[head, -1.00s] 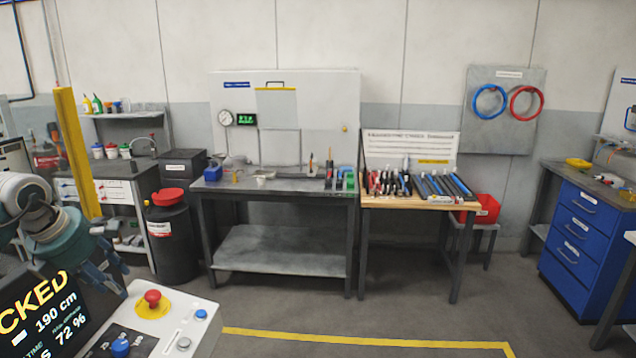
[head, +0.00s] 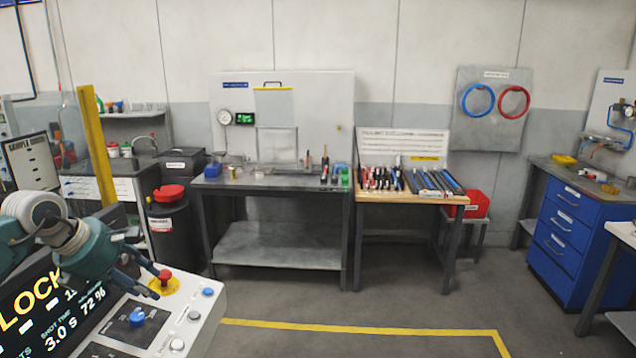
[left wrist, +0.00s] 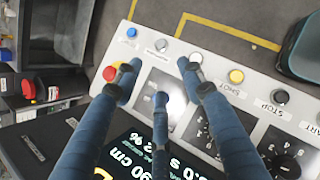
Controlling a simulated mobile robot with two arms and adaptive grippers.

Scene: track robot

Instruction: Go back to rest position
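My left gripper (head: 150,282) is at the lower left of the head view, above a control console (head: 205,330). In the left wrist view its blue-grey fingers (left wrist: 160,80) are spread apart with nothing between them. They hang over the console's panel, near a red stop button (left wrist: 111,73) and a white button (left wrist: 196,58). The red button on its yellow base also shows in the head view (head: 164,275). I cannot tell whether a fingertip touches the panel.
A yellow post (head: 96,150) stands behind the left arm. A grey workbench (head: 275,182), a wooden-topped tool table (head: 410,199) and a blue drawer cabinet (head: 570,235) stand further back. Yellow-lined floor (head: 360,329) beyond the console is clear.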

